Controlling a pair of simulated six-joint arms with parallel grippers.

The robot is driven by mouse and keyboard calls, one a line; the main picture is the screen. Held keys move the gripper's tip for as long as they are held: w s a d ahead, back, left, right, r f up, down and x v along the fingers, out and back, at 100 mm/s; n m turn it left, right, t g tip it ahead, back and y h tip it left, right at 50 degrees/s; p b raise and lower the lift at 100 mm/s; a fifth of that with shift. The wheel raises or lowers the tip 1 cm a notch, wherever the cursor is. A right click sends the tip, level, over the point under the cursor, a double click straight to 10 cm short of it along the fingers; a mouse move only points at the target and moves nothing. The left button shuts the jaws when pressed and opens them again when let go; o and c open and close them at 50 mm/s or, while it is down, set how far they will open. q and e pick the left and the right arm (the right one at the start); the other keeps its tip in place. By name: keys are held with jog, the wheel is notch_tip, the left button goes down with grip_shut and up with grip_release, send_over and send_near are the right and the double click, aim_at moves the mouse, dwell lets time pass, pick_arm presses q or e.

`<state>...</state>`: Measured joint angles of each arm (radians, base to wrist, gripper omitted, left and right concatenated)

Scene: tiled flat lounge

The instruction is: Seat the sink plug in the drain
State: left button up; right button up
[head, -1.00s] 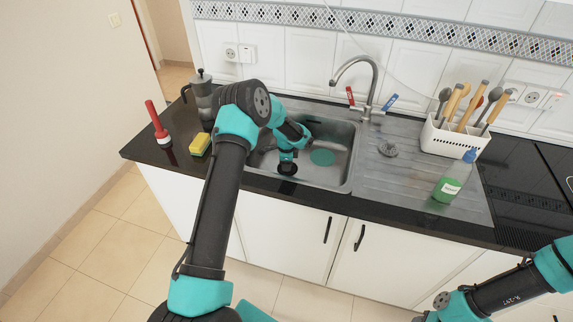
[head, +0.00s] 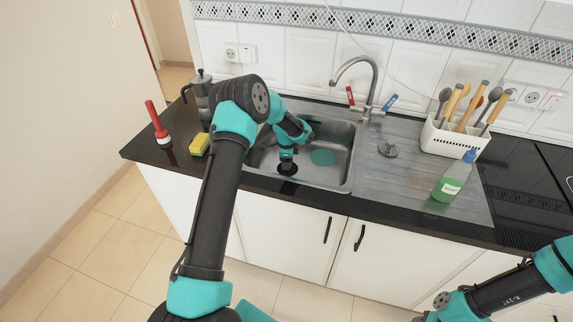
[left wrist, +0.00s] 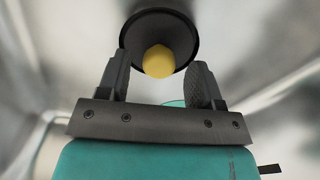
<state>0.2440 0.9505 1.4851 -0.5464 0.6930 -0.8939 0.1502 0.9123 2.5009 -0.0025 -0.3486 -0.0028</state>
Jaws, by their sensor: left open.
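A dark round plug (left wrist: 125,38) with a yellow knob (left wrist: 158,62) shows in the left wrist view, just beyond my fingertips. My left gripper (left wrist: 159,72) is open, with a finger on each side of the knob. In the head view my left gripper (head: 287,161) points down into the metal sink basin (head: 335,174), near its front wall. The dark plug (head: 287,169) shows below it, partly covered by the gripper. The drain opening cannot be made out. My right arm enters at the lower right, but its gripper is out of view.
The tap (head: 369,85) rises behind the sink. A yellow sponge (head: 196,144), moka pot (head: 200,92) and red-handled item (head: 158,126) stand left.

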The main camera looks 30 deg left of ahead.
pick_arm(q)
notch_tip(320, 180, up, 10)
dwell(0.4)
dwell(0.5)
